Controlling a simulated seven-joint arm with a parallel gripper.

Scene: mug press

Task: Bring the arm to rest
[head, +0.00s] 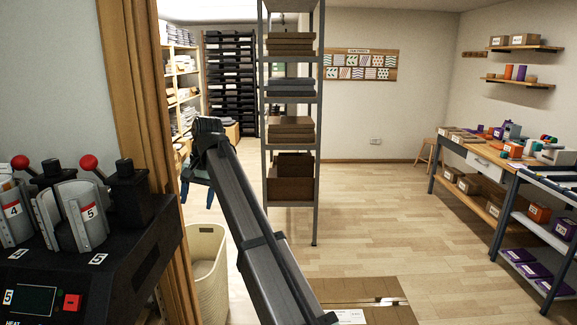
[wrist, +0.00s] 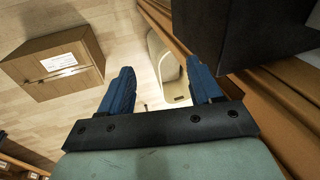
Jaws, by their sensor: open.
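My gripper (head: 197,190) hangs from the end of my raised, outstretched arm in the head view, left of the metal shelf rack. Its blue fingers point down and are partly hidden by the arm. In the wrist view my gripper (wrist: 162,90) shows two blue fingers spread wide apart. Nothing is between them; only the floor and a pale bin far below show in the gap. The mug press (head: 100,240) stands at the left of the head view, with red-knobbed levers and round mug clamps numbered 4 and 5. My gripper is clear of it.
A cream bin (head: 207,275) stands on the floor; it also shows in the wrist view (wrist: 168,62). A cardboard box (head: 365,300) lies right of my arm. A tan curtain (head: 150,110) hangs beside the press. A shelf rack (head: 316,150) stands centrally. Open floor lies to the right.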

